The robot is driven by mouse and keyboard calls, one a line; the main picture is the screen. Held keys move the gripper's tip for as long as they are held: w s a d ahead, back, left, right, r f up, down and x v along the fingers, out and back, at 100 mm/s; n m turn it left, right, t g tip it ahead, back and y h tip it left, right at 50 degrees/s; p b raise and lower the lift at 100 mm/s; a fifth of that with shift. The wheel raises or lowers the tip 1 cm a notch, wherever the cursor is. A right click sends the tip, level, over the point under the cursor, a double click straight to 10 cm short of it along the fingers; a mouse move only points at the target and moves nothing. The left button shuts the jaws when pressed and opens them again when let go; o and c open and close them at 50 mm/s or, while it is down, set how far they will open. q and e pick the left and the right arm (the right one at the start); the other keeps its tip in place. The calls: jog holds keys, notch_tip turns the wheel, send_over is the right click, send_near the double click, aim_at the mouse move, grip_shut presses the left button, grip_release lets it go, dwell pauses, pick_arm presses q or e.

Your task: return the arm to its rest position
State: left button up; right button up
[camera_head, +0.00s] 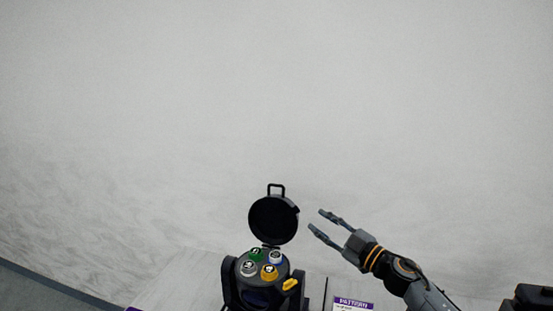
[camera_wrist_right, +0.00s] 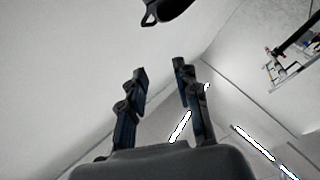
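My right gripper (camera_head: 318,221) is raised in the head view, to the right of a black par can (camera_head: 230,287). Its two fingers are spread apart with nothing between them; the right wrist view also shows the open fingers (camera_wrist_right: 158,80). The can's round black lid (camera_head: 272,221) with a handle stands open, left of the fingertips and apart from them in the picture. Inside the can sit a green piece (camera_head: 256,254), a blue-and-white piece (camera_head: 275,257), a grey-white piece (camera_head: 248,269) and a yellow piece (camera_head: 269,272). My left gripper is not in view.
A card with a purple "PATTERN" header (camera_head: 353,303) lies right of the can on a pale surface (camera_head: 185,280). A dark object (camera_head: 530,297) shows at the lower right corner. A dark handle-like part (camera_wrist_right: 165,10) hangs at the top of the wrist view. The pale wall behind is bare.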

jog(key=s+d+f+m+g+h, duration=0.1)
jog(key=s+d+f+m+h, duration=0.2)
jog(key=s+f+m+h, duration=0.6)
jog(key=s+d+f+m+g+h, duration=0.2)
jog(key=s+d+f+m+h, duration=0.3)
jog(key=s+f, duration=0.85)
jog(key=s+f+m+g, duration=0.15)
jog(key=s+g, duration=0.25)
jog(key=s, duration=0.8)
jog(key=s+f+n+g, duration=0.1)
jog(key=s+f+g, duration=0.25)
jog(key=s, duration=0.85)
notch_tip(320, 180, down, 33)
jog(key=s+g+b, duration=0.2)
jog(key=b, duration=0.4)
jog(key=s+d+f+b, duration=0.3)
jog(key=s+f+b, duration=0.1)
jog(key=s+f, duration=1.1)
notch_tip(320, 180, down, 4)
jog(key=shift+s+g+y, duration=0.3)
jog(key=shift+s+g, duration=0.05)
jog(key=shift+g, duration=0.1)
jog(key=shift+d+b, duration=0.1)
jog(key=shift+b, duration=0.2)
